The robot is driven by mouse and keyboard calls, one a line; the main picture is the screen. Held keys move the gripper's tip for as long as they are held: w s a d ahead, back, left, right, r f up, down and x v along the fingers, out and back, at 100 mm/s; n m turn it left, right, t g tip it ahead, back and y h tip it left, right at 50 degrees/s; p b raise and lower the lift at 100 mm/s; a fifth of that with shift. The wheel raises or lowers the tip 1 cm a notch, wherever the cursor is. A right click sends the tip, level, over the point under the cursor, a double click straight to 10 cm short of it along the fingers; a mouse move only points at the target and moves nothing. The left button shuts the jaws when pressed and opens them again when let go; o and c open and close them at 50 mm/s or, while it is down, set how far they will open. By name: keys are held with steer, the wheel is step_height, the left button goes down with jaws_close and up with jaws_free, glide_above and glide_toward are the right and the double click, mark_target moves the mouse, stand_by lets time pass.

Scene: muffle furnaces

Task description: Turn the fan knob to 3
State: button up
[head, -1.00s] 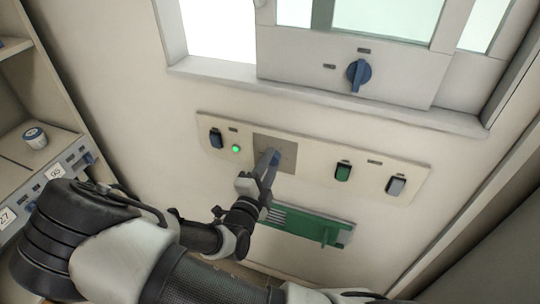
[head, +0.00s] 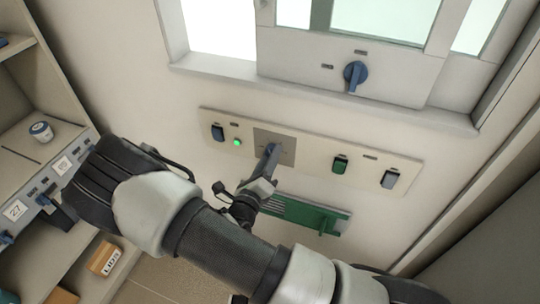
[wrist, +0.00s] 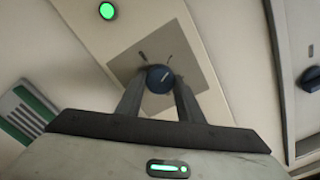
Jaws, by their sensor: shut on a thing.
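The fan knob is a round dark blue knob (wrist: 160,78) on a grey square plate (head: 285,143) in the middle of the wall panel. In the wrist view a light pointer line shows on its face, and small marks sit on the plate beyond it. My gripper (wrist: 160,90) has one finger on each side of the knob and is shut on it. In the head view my gripper (head: 271,158) reaches the plate from below and hides most of the knob. I cannot read any numbers on the plate.
On the same panel are a lit green lamp (head: 237,142), a dark blue switch (head: 218,132), a green switch (head: 340,164) and a grey switch (head: 389,179). Another blue knob (head: 355,75) sits above. A green bracket (head: 310,217) is below. Shelves (head: 50,130) stand at left.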

steer(key=shift+f+m+b, duration=0.1)
steer(key=shift+m+b, duration=6)
steer(key=shift+m, duration=6)
steer(key=o, duration=1.1)
steer(key=shift+s+a, duration=0.1)
steer(key=shift+s, duration=0.05)
